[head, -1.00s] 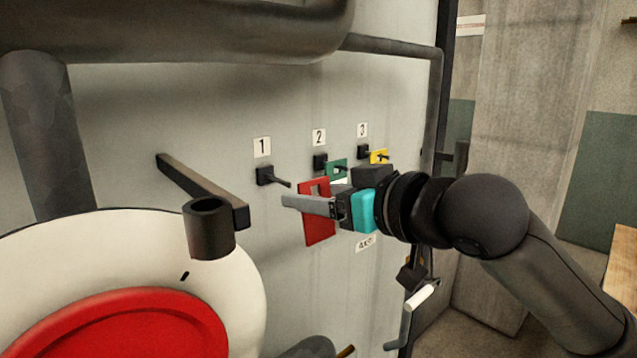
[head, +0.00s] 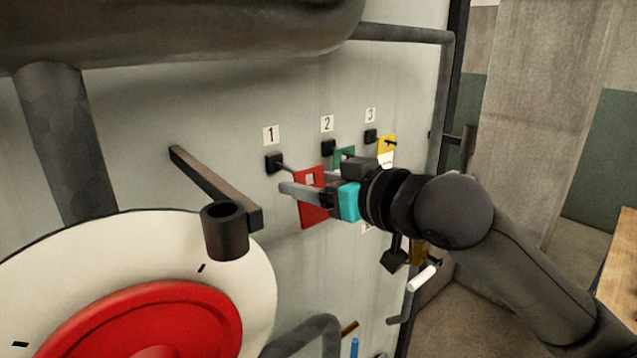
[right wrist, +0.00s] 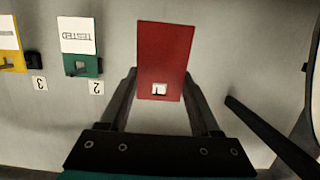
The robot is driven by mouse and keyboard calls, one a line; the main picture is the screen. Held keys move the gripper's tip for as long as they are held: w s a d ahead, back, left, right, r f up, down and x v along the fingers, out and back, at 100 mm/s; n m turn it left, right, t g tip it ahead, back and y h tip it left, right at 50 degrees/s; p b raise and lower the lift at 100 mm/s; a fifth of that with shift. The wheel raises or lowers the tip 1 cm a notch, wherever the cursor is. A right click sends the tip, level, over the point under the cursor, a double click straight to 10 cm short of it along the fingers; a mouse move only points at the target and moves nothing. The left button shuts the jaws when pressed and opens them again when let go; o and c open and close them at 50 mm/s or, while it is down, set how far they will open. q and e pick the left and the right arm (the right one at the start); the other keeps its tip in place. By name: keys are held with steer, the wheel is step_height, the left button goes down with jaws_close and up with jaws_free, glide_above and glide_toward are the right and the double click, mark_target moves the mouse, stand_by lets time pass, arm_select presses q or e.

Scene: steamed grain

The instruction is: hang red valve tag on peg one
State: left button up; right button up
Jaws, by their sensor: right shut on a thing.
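The red valve tag (head: 316,212) is a flat red plate with a square hole near its top. My right gripper (head: 304,193) is shut on it. The right wrist view shows the red tag (right wrist: 165,50) between the two fingers (right wrist: 158,78), with something pale and a dark mark visible through the hole. Peg one (head: 275,163) is a black block with a thin pin under the "1" label (head: 271,135). The pin's tip is close to the tag's upper left edge; whether it enters the hole I cannot tell. My left gripper is out of view.
A green tag (head: 344,154) hangs on peg two and a yellow tag (head: 387,146) on peg three. A dark bar (head: 210,182) with a cup-like end juts from the panel left of peg one. A red-and-white wheel (head: 150,315) fills the lower left.

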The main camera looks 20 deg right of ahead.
mark_target(291, 173)
steer(key=shift+r+x, duration=0.15)
steer(key=shift+x, duration=0.75)
steer(key=shift+r+x, duration=0.15)
steer(key=shift+x, duration=0.75)
steer(key=shift+w+a+p, duration=0.25)
steer(key=shift+w+p, duration=0.1)
steer(key=shift+w, duration=0.35)
steer(key=shift+p, duration=0.3)
steer(key=o, duration=1.5)
steer(key=shift+c, duration=0.2)
